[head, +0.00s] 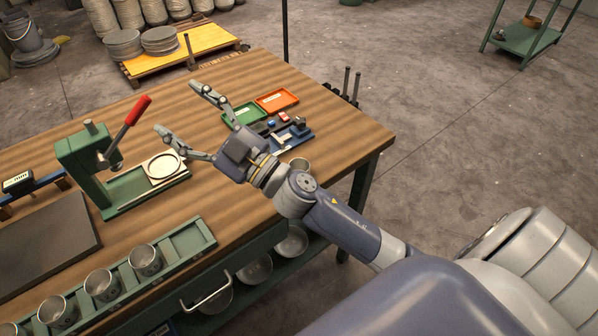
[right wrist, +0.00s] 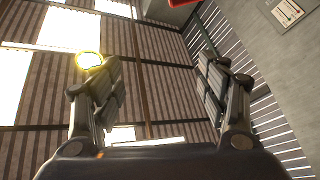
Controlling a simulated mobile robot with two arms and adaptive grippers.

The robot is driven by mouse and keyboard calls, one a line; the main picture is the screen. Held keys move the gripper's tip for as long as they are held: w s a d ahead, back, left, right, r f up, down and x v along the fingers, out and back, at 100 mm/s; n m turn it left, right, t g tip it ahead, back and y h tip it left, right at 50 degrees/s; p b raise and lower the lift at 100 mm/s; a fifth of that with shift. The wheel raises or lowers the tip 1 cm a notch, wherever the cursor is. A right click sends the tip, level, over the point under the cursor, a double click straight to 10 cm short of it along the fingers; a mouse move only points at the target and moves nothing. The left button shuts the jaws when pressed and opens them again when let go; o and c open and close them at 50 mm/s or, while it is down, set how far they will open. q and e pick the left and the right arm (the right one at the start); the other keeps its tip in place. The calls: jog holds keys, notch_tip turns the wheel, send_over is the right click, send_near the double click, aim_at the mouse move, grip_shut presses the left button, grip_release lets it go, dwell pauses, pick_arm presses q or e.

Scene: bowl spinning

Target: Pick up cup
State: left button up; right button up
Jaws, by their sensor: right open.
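Several metal cups stand in a green rack at the lower left of the head view, among them a right-end cup (head: 145,260), a cup (head: 101,285) beside it and a cup (head: 58,311) further left. My right gripper (head: 176,107) is open and empty above the table, well apart from the rack cups. In the right wrist view the open fingers (right wrist: 158,60) have no cup between them. My left gripper is not in view.
A green press (head: 90,165) with a red lever (head: 138,109) stands left of my right gripper. Green (head: 243,115) and orange (head: 277,100) trays lie behind it. Bowls (head: 255,270) sit under the wooden table (head: 340,130). The table's right end is mostly clear.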

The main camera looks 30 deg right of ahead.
jog(key=s+a+n+g+y, duration=0.2)
jog(key=a+n+g+y, duration=0.5)
jog(key=n, duration=0.2)
jog(key=g+h, duration=1.3)
jog(key=h, duration=0.5)
send_over(300, 169)
jog(key=s+a, duration=0.2)
notch_tip(300, 169, down, 15)
jog(key=shift+n, duration=0.3)
jog(key=f, duration=0.4)
jog(key=shift+d+f, duration=0.25)
jog(key=shift+w+f, duration=0.1)
jog(key=shift+f, duration=0.25)
jog(key=shift+f+p, duration=0.65)
notch_tip(300, 169, down, 4)
jog(key=shift+f+p, duration=0.1)
jog(key=shift+p, duration=0.5)
jog(key=c, duration=1.1)
